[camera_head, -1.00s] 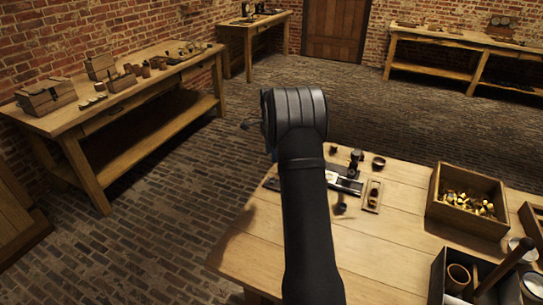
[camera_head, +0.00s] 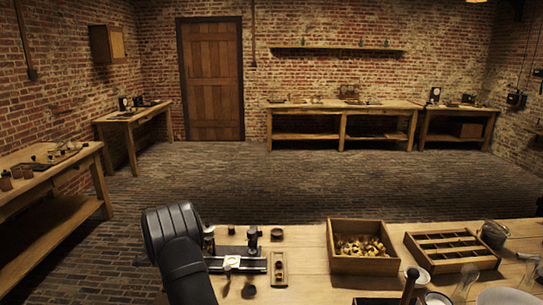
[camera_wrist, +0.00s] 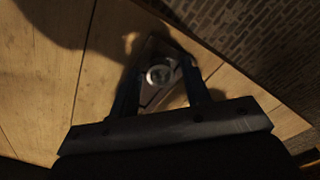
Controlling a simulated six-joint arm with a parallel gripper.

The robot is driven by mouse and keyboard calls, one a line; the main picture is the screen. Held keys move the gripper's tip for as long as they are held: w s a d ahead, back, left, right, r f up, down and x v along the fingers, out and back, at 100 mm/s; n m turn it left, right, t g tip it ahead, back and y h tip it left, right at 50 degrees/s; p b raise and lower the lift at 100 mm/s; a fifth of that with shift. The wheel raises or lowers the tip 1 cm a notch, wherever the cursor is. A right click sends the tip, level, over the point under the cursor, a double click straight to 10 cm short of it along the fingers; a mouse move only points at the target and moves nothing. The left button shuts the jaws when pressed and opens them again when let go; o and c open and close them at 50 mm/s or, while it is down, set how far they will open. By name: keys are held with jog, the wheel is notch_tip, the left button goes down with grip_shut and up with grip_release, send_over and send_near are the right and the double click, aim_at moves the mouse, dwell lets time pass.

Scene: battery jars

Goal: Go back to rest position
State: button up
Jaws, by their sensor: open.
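My gripper (camera_wrist: 161,75) shows in the wrist view with its two dark fingers spread apart. Between and beyond the fingertips is a pale ring-shaped piece (camera_wrist: 160,74) on a dark plate over the wooden table. Whether the fingers touch it is not clear, as the view is dim and shadowed. In the head view my dark arm rises at the lower left, over the left end of the table. It hides the gripper there.
On the table (camera_head: 305,285), a dark fixture (camera_head: 240,264) with small upright parts stands right of my arm. Further right are a wooden box (camera_head: 361,250) of brass pieces and a divided tray (camera_head: 452,250). A black bin (camera_head: 377,301) is at the front.

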jog(key=shift+r, duration=1.9)
